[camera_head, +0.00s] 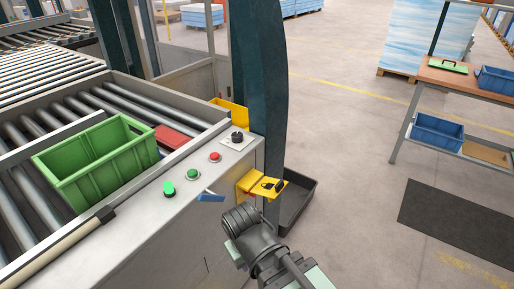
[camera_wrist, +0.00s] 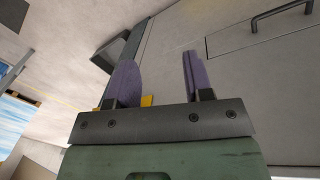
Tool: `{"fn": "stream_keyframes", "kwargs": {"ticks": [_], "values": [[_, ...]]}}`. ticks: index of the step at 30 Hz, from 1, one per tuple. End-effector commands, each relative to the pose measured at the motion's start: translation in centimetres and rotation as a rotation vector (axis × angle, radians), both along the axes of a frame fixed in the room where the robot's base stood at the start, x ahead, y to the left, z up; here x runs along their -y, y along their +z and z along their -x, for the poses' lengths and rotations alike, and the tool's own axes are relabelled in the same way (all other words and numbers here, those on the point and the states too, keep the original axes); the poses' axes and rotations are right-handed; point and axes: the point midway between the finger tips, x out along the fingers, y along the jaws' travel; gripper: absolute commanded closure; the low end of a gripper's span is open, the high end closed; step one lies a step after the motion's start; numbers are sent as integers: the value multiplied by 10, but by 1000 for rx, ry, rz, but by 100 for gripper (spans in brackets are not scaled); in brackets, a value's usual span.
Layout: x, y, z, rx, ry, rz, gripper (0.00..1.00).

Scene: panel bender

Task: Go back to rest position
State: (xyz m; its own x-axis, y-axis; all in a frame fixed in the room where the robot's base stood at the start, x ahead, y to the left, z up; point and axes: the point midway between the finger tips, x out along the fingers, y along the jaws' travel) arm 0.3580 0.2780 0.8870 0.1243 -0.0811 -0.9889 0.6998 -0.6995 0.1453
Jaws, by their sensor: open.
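My gripper (camera_wrist: 158,80) shows in the wrist view with two purple-grey fingers standing apart and nothing between them. The wrist view looks along the grey side of the machine, with a dark handle (camera_wrist: 282,14) at the upper right. In the head view my arm reaches up from the bottom edge, beside the front of the conveyor machine's control panel (camera_head: 180,195). The fingers are hard to make out there. A small blue piece (camera_head: 210,197) shows at the panel's edge near my wrist.
A green crate (camera_head: 97,165) and a red box (camera_head: 176,139) sit on the rollers. Panel buttons, including a lit green one (camera_head: 168,188), are close by. A yellow bracket (camera_head: 262,186) and a black bin (camera_head: 300,205) stand right of the panel. Open floor (camera_head: 350,150) lies to the right.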

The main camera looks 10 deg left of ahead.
Motion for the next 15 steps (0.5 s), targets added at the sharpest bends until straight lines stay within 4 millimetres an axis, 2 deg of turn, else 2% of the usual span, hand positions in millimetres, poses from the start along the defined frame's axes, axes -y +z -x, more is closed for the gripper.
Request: {"fn": "stream_keyframes", "kwargs": {"ticks": [1, 3, 5, 6, 9, 12, 15], "values": [[34, 12, -23, -43, -112, -23, 53], [81, 20, -49, -88, -263, -63, 53], [124, 26, -69, -107, -395, -96, 53], [154, 30, -80, -108, -475, -109, 53], [220, 38, -95, -97, -644, -120, 53], [262, 41, -99, -91, -747, -125, 53], [278, 42, -100, -88, -786, -125, 53]]}}
